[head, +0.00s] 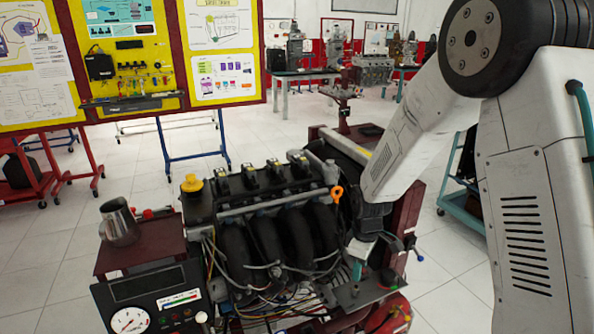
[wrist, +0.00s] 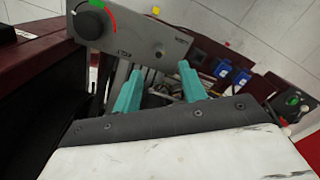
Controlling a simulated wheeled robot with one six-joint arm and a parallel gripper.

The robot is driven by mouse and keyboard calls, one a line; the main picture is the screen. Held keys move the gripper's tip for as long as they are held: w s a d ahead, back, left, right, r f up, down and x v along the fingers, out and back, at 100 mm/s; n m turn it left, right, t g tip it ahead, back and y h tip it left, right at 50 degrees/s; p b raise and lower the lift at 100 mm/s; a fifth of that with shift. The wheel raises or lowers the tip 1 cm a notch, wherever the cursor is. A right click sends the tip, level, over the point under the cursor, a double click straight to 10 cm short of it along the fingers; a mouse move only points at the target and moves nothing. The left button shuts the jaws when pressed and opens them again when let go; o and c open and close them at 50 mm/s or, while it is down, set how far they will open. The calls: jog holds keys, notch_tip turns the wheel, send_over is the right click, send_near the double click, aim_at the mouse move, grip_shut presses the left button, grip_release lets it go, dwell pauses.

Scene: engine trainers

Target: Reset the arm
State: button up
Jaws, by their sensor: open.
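My arm comes in from the right in the head view and bends down to the right side of the engine trainer (head: 265,240). My gripper (head: 357,270) is low there, beside the engine and above a grey plate; only a small teal part of its fingers shows. In the wrist view my gripper (wrist: 159,82) has two teal fingers standing apart with nothing held between them. A grey panel with a black knob and a red-green scale (wrist: 125,40) is just beyond the fingers. I cannot tell whether the fingers touch anything.
A metal jug (head: 119,222) stands on a dark red stand left of the engine, above a gauge box (head: 130,318). A yellow cap (head: 191,183) and an orange dipstick handle (head: 337,192) stick up from the engine. Yellow display boards (head: 215,85) stand behind; open tiled floor lies between.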

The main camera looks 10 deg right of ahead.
jog(key=s+d+r+m+t, duration=0.1)
jog(key=s+d+r+m, duration=0.2)
jog(key=s+r+m, duration=0.7)
jog(key=shift+s+r+m+t, duration=0.3)
jog(key=shift+s+r, duration=8.2)
jog(key=shift+s, duration=1.5)
